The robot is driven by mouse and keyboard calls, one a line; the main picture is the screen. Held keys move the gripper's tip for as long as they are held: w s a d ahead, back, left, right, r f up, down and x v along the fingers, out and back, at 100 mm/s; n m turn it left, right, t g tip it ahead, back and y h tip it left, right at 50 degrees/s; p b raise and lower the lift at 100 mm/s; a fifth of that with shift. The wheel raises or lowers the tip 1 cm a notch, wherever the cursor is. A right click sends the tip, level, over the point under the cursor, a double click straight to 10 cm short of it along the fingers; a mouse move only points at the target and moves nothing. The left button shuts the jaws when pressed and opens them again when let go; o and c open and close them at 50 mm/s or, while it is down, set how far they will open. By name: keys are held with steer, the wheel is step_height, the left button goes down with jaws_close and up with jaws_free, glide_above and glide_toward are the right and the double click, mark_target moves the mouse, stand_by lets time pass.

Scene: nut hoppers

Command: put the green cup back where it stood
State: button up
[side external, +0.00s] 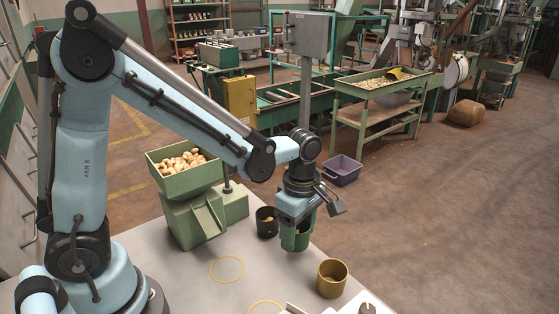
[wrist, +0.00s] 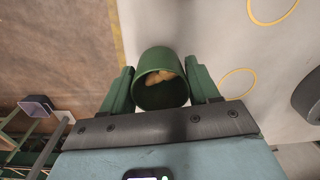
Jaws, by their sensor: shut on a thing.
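My gripper (side external: 296,222) is shut on the green cup (side external: 295,240), with one finger on each side of it. The cup hangs roughly upright beneath the wrist, near the far right edge of the table. I cannot tell whether its base touches the table. In the wrist view my gripper (wrist: 161,92) holds the green cup (wrist: 158,60) with its mouth toward the camera, and a few tan nuts (wrist: 160,76) show inside. Two yellow rings are marked on the table, one in the middle (side external: 227,269) and one at the front (side external: 266,307); both look empty.
A black cup (side external: 266,224) with something pale inside stands just left of the green cup. A brass-coloured cup (side external: 332,279) stands in front of it to the right. A green hopper (side external: 186,183) full of nuts stands behind left. Bare table lies around the middle ring.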

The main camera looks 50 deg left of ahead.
mark_target(298, 241)
steer(key=shift+f, duration=1.4)
steer(key=shift+f, duration=0.15)
steer(key=o, duration=1.2)
step_height(298, 241, up, 12)
steer(key=s+a+m+t, duration=0.2)
steer(key=m, duration=0.4)
steer(key=s+a+m+t, duration=0.1)
steer(key=s+m+t, duration=0.1)
steer(key=m, duration=0.5)
steer(key=s+a+r+m+t, duration=0.1)
steer(key=s+a+m+t, duration=0.1)
steer(key=m, duration=0.5)
steer(key=shift+a+t, duration=0.35)
steer(key=shift+t, duration=0.45)
